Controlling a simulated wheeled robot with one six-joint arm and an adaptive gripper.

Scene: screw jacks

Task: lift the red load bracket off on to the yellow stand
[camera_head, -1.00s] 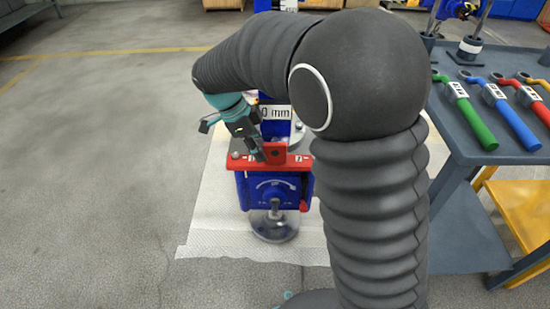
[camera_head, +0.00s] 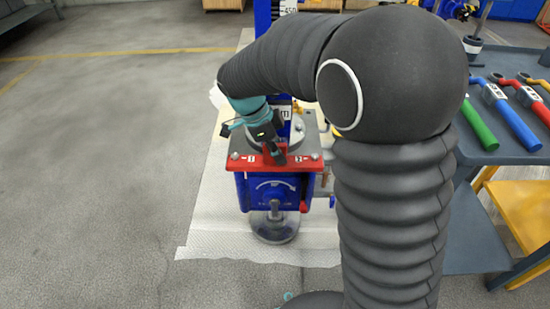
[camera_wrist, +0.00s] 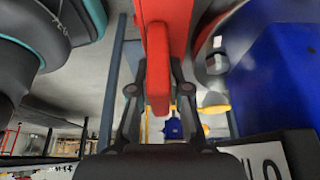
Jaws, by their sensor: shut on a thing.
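The red load bracket (camera_head: 249,163) shows as a wide red strip, with a short upright part, along the front top of the blue screw jack (camera_head: 268,192). I cannot tell whether it touches the jack. My gripper (camera_head: 278,157) is at the upright part, coming down from the upper left. In the wrist view a red bar (camera_wrist: 160,75), part of the bracket, lies between the two fingers of my gripper (camera_wrist: 160,100), which are shut on it. A yellow structure (camera_head: 522,205), perhaps the yellow stand, is at the right, partly hidden by a grey cart.
The grey cart (camera_head: 480,258) at the right carries green, blue and red handled tools (camera_head: 513,122). A white mat (camera_head: 212,240) lies under the jack. A blue column (camera_head: 263,18) rises behind it. The floor at the left is clear.

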